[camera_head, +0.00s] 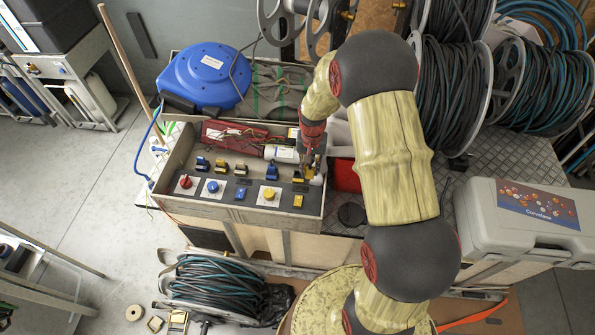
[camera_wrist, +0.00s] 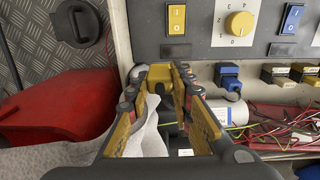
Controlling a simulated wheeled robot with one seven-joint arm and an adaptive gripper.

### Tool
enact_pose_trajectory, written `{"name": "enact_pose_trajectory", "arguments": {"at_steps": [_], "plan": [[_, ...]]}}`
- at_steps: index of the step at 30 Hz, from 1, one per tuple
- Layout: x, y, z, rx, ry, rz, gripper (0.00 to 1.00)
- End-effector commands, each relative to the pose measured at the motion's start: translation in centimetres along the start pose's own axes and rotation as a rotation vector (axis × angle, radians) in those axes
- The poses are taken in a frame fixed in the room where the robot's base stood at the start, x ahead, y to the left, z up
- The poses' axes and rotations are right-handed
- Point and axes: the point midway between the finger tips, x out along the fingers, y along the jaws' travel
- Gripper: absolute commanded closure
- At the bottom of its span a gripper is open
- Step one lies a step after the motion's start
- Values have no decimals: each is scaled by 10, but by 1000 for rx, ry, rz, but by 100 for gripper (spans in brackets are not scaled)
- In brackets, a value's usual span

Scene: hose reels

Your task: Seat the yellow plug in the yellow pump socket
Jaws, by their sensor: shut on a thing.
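My gripper (camera_head: 313,169) is at the right end of the control panel's connector row. In the wrist view my gripper (camera_wrist: 157,92) has its fingers closed on the sides of a yellow plug (camera_wrist: 159,74). The plug is at the panel's lower edge, below a yellow rocker switch (camera_wrist: 176,18). The plug hides the socket behind it, so I cannot tell how deep it sits or whether it touches. In the head view, yellow also shows beside the fingertips, partly covered by the gripper.
A blue connector (camera_wrist: 228,76) and a yellow one (camera_wrist: 275,74) sit along the same row. A yellow dial (camera_wrist: 240,23) is above them. A white cylinder (camera_head: 281,153), loose wires and a red box (camera_wrist: 60,105) are close by. A blue reel (camera_head: 205,75) stands behind.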

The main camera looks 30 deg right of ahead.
Motion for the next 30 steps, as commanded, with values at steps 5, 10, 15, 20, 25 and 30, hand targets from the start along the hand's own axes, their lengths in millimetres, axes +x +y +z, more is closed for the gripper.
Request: {"name": "enact_pose_trajectory", "arguments": {"at_steps": [5,10,15,20,25,30], "plan": [[24,-23,-30,-2,-3,1,100],[53,-37,-49,-1,-1,0,100],[65,-44,-60,0,1,0,100],[73,-48,-64,0,0,0,100],[96,-48,-65,0,-2,1,100],[104,-48,-66,0,1,-1,100]]}}
